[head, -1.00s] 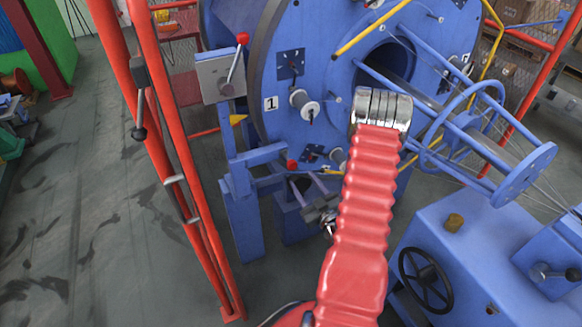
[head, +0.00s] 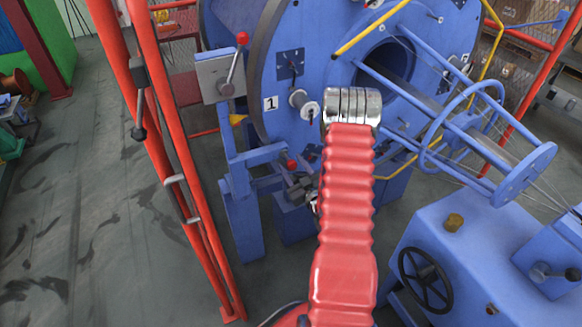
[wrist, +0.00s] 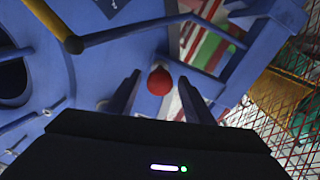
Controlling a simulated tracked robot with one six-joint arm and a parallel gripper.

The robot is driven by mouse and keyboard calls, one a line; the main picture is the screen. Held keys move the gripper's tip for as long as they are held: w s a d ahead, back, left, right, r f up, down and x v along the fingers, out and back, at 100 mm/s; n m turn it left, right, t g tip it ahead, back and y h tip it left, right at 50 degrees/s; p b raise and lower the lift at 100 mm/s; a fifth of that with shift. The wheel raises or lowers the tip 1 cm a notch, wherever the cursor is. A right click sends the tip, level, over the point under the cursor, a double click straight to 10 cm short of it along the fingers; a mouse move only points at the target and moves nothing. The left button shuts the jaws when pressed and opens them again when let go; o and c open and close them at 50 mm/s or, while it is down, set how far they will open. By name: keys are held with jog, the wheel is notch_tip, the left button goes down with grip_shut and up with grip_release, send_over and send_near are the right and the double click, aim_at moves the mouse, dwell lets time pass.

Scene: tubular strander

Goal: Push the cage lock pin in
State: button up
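The red round knob (head: 291,164) of what looks like the cage lock pin sits on the blue bracket beside the large blue cage disc. In the wrist view the red knob (wrist: 160,80) appears in the gap between my two dark fingers. The pin's shaft is hidden behind the knob. My gripper (wrist: 159,77) is open, with a finger on each side of the knob in the picture. I cannot tell whether it touches the knob. In the head view my gripper (head: 304,188) is small and dark, just below the knob, partly covered by my red arm.
A grey lever box (head: 219,77) with a red-knobbed lever stands left of the disc (head: 350,40). Red guard posts (head: 160,130) rise further left. A yellow bar (head: 370,28) crosses the disc. A blue cabinet with a black handwheel (head: 425,280) stands at right.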

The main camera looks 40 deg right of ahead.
aim_at(288, 159)
grip_shut()
dwell(0.4)
jog(key=shift+x, duration=1.65)
jog(key=shift+c, duration=1.2)
grip_release()
jog(key=shift+w, duration=0.1)
jog(key=shift+o, duration=1.4)
